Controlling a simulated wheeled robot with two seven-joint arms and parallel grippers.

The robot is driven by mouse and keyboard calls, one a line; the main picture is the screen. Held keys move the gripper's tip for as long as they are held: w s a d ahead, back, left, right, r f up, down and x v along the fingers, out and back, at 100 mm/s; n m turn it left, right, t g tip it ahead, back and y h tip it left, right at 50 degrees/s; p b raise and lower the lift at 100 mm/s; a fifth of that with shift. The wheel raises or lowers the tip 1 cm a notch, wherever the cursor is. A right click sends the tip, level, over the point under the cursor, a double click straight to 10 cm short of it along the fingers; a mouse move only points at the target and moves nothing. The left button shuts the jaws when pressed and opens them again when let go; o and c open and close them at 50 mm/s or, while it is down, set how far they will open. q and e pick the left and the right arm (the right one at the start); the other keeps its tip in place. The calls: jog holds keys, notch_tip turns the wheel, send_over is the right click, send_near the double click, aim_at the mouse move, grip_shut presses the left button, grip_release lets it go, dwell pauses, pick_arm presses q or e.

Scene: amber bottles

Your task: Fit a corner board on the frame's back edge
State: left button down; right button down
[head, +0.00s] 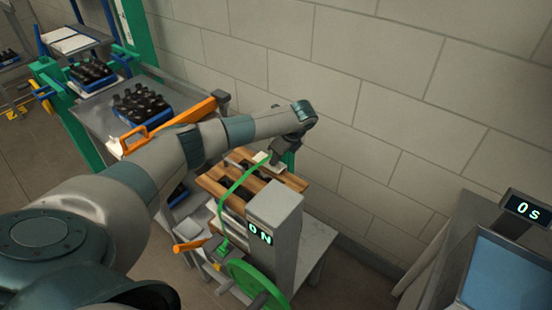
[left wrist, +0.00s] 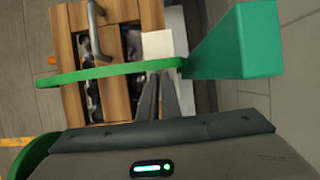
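The wooden frame (head: 224,179) stands beside the grey box marked ON, with dark bottles between its slats. It also shows in the left wrist view (left wrist: 119,70). A small pale corner board (head: 262,157) is at its back edge, under my left gripper (head: 274,158). In the left wrist view, the board (left wrist: 158,44) lies just beyond my left fingers (left wrist: 160,76), which are close together and appear shut on it. The green band crosses at the fingertips and hides the contact. I cannot tell whether the board touches the frame. My right gripper is out of view.
A green strap arch (head: 226,196) loops over the frame from the ON box (head: 275,215). A green block (left wrist: 236,42) stands close right of my left fingers. Blue crates of bottles (head: 168,116) are on the bench behind. The wall is close behind.

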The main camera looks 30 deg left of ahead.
pick_arm(q)
jog(key=shift+f+b, duration=0.4)
jog(key=shift+f, duration=0.15)
jog(key=c, duration=1.9)
grip_release()
jog(key=shift+r, duration=0.1)
jog(key=shift+r+p, duration=1.95)
jog(key=shift+r, duration=1.5)
